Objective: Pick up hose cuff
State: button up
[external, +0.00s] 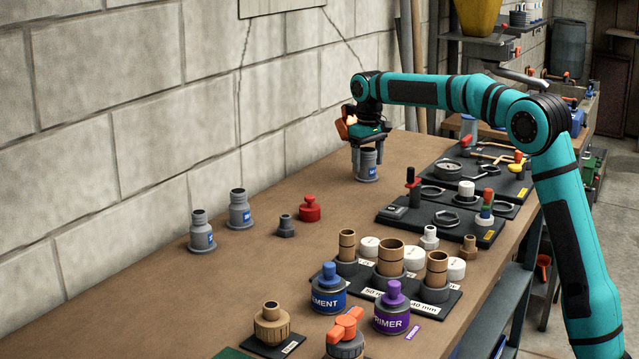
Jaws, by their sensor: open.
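A grey stepped cylinder with a blue label, which looks like a hose cuff (368,168), stands upright on the bench at the far end near the wall. My gripper (368,149) points down right over it, its open fingers at the cuff's upper part. The fingers look to be on either side of its top, but I cannot tell whether they touch it. Two similar grey pieces with blue labels, a left one (202,233) and a right one (240,211), stand upright by the wall at left.
A red fitting (309,209) and a dark grey fitting (286,226) stand mid-bench. Black tool trays (395,219) lie right of the cuff. In front are brown fittings (390,258), a blue cement can (328,292) and a purple primer can (391,312). The bench between cuff and red fitting is clear.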

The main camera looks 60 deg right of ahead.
notch_tip(320, 180, down, 2)
jog(key=shift+f, duration=0.1)
jog(key=c, duration=1.1)
jog(key=shift+r, duration=0.2)
notch_tip(320, 180, up, 10)
jog(key=shift+f, duration=0.1)
